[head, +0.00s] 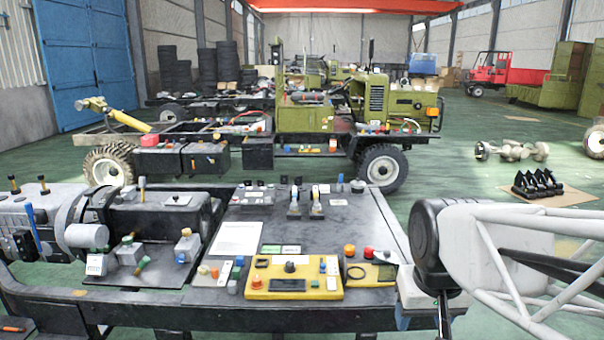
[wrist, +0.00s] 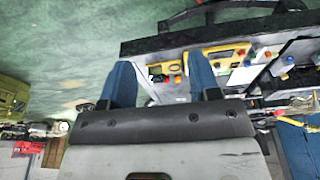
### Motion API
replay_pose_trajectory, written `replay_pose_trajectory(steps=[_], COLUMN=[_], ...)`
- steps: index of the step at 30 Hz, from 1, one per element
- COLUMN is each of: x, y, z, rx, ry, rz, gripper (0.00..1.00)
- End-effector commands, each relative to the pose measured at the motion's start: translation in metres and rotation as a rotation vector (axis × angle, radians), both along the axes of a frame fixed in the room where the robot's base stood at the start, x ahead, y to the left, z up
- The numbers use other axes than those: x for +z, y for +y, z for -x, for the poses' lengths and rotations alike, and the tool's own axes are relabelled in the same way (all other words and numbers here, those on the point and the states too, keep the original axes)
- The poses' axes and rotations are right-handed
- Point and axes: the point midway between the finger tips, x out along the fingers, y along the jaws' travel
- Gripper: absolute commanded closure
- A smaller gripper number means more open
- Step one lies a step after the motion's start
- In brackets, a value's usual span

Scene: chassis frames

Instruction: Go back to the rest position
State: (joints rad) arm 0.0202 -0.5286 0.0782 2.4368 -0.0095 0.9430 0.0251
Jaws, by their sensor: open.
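My gripper (wrist: 161,72) shows in the wrist view with its two blue fingers spread apart. Nothing is held between them. In that view the workbench edge and a yellow control box (wrist: 220,50) lie beyond the fingers, apart from them. In the head view my white and black arm fills the right side, beside the right edge of the bench. The gripper itself cannot be made out clearly there.
The dark workbench (head: 345,228) carries a yellow control panel (head: 292,282), a white sheet (head: 236,238) and small switches. A green truck chassis (head: 310,120) stands behind. Black parts (head: 537,184) lie on the floor at right. Green floor (head: 455,180) is open between.

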Motion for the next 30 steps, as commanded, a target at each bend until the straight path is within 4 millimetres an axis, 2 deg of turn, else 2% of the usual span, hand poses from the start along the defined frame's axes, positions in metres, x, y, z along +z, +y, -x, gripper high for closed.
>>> replay_pose_trajectory(steps=[3,10,15,30], x=[-0.008,-0.019,-0.022,-0.021], y=[0.002,0.004,0.005,0.005], z=[0.026,0.054,0.059,0.059], rx=[0.009,0.018,0.02,0.02], ry=[-0.009,-0.019,-0.02,-0.02], rz=[0.001,0.003,0.003,0.003], gripper=[0.44,0.44,0.44,0.44])
